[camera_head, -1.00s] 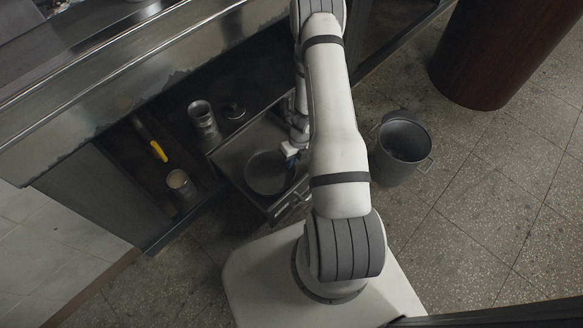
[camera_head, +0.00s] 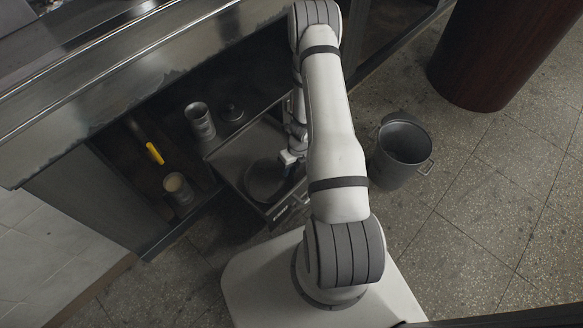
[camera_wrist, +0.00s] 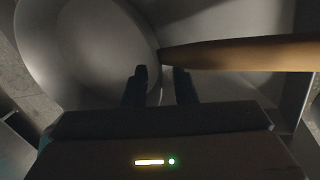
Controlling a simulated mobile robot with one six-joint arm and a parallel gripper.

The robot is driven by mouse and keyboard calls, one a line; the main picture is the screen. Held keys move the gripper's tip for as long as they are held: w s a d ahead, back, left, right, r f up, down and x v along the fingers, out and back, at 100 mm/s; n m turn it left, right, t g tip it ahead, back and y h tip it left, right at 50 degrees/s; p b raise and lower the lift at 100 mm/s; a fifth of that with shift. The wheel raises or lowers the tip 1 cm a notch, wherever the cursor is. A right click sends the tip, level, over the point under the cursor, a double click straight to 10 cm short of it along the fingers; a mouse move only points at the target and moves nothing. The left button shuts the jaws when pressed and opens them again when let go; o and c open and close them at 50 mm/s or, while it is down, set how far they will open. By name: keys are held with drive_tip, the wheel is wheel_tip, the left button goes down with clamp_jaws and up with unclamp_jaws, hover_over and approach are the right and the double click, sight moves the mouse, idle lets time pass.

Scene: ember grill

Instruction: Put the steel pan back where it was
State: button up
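The steel pan (camera_head: 264,181) lies in an open drawer (camera_head: 232,156) below the counter. In the wrist view the round pan (camera_wrist: 85,40) fills the left, and its brown handle (camera_wrist: 245,52) runs to the right. My gripper (camera_wrist: 162,86) has its two dark fingers apart, with a gap between them and nothing seen held. The fingertips are close to the pan's rim and the inner end of the handle; I cannot tell whether they touch. In the head view my arm hides the handle and most of the gripper (camera_head: 290,159).
A metal canister (camera_head: 200,121) and a small dark round object (camera_head: 231,112) stand on the shelf left of the drawer. Another canister (camera_head: 177,187) and a yellow-handled tool (camera_head: 154,153) are further left. A bucket (camera_head: 402,152) stands on the floor right of my arm.

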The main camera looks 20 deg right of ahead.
drive_tip(key=p+v, duration=0.7)
drive_tip(key=v, duration=0.5)
drive_tip(key=a+r+n, duration=0.4)
drive_tip(key=r+n, duration=0.4)
drive_tip(key=r, duration=0.5)
drive_tip(key=a+r+n, duration=0.4)
drive_tip(key=r+n, duration=0.4)
drive_tip(key=r, duration=0.4)
drive_tip(key=s+a+r+n+t+h, duration=0.1)
drive_tip(key=s+a+r+n+h, duration=0.1)
drive_tip(key=s+r+n, duration=1.3)
drive_tip(key=a+r+n, duration=0.1)
drive_tip(key=n, duration=0.2)
drive_tip(key=shift+s+a+r+t+h, duration=0.2)
drive_tip(key=shift+s+a+t+h, duration=0.1)
drive_tip(key=shift+s+a+h, duration=0.1)
drive_tip(key=shift+c, duration=0.5)
